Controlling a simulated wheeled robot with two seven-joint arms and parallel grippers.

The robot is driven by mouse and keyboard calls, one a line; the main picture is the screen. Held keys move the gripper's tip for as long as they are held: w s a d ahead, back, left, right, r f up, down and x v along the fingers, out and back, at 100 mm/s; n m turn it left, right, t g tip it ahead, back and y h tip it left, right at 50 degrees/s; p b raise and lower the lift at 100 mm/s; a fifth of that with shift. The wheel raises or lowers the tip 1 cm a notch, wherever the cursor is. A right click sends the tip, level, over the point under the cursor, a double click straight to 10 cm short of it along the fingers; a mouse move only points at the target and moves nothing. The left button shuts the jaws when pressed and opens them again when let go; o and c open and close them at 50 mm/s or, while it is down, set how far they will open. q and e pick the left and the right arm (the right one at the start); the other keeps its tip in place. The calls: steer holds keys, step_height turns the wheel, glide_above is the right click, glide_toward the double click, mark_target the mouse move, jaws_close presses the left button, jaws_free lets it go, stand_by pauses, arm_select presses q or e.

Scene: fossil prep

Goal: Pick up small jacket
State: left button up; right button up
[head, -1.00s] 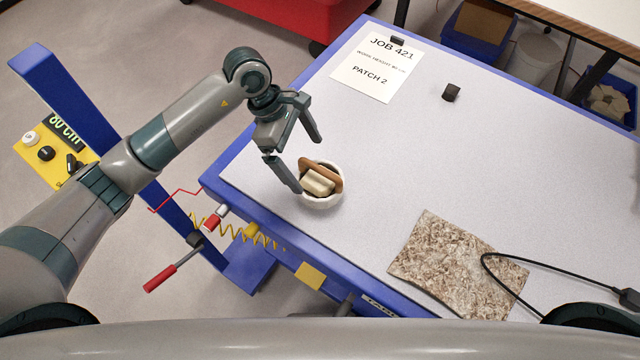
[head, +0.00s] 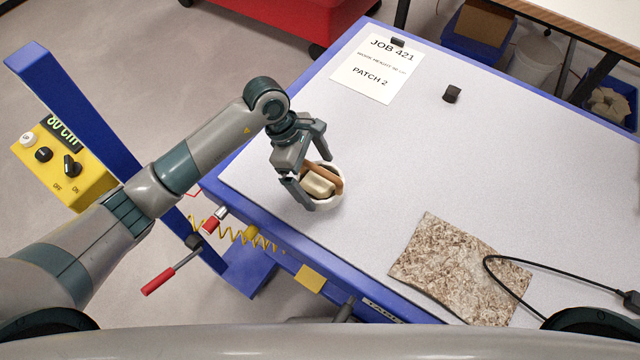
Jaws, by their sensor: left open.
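A small cream-coloured block (head: 319,187), which looks like the small jacket, lies in a round white bowl (head: 339,199) near the left edge of the table. A brown rod-like piece (head: 333,174) lies in the bowl beside it. My left gripper (head: 318,183) is open over the bowl, with one finger at its near left side and the other at its far side. The fingers partly hide the bowl's rim. I cannot tell whether they touch the block. My right gripper is not in view.
The blue-edged table (head: 400,170) has clear room in its middle. A paper sign (head: 376,68) and a small black block (head: 452,93) lie toward the back. A brown speckled mat (head: 455,268) with a black cable (head: 510,287) lies at the front right. A yellow control box (head: 85,185) stands left.

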arm_select(q)
steer(key=shift+b+x, duration=0.35)
steer(key=shift+x, duration=0.9)
steer(key=shift+r, duration=0.1)
steer(key=c, duration=1.5)
steer(key=shift+w+r, duration=0.1)
